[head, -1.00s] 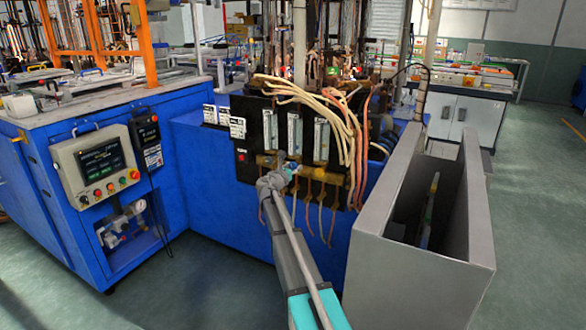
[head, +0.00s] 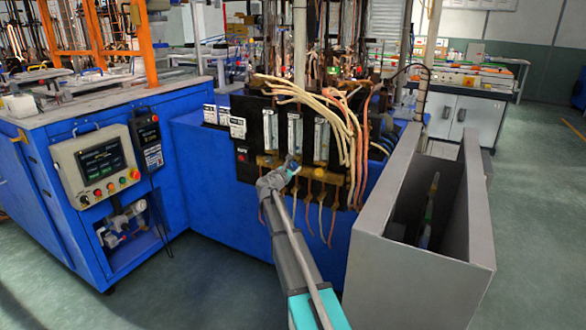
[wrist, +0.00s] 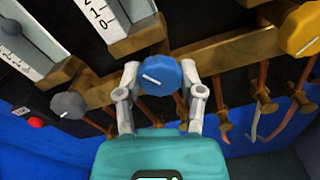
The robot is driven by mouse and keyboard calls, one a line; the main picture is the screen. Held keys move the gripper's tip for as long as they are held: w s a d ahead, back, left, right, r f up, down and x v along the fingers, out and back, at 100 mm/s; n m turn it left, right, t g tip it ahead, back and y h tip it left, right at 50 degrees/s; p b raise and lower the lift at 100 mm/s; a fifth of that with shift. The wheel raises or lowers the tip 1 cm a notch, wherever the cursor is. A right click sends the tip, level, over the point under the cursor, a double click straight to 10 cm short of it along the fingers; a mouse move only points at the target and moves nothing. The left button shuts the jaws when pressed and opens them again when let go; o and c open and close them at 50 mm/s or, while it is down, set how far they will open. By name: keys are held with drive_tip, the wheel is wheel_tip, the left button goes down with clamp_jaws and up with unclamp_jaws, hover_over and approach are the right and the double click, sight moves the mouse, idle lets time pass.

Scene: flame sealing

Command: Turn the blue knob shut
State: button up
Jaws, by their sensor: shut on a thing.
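The blue knob (wrist: 160,76) sits at the middle of the wrist view on a brass valve bar, with a white mark line across its face running from upper left to lower right. My gripper (wrist: 160,84) is shut on it, one finger on each side. In the head view my gripper (head: 292,168) reaches the valve row on the black panel, and the blue knob is mostly hidden behind it.
A grey knob (wrist: 69,105) is to the left and a yellow knob (wrist: 299,29) to the right on the same brass bar. Copper tubes hang below. Flow meters (head: 321,142) stand above the valves. A grey open-topped box (head: 420,260) stands at right.

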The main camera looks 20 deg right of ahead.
idle(0.3)
drive_tip(key=o, duration=1.2)
drive_tip(key=shift+a, duration=0.1)
drive_tip(key=v, duration=1.1)
drive_tip(key=shift+s+a, duration=0.25)
drive_tip(key=shift+s, duration=0.05)
drive_tip(key=shift+c, duration=0.2)
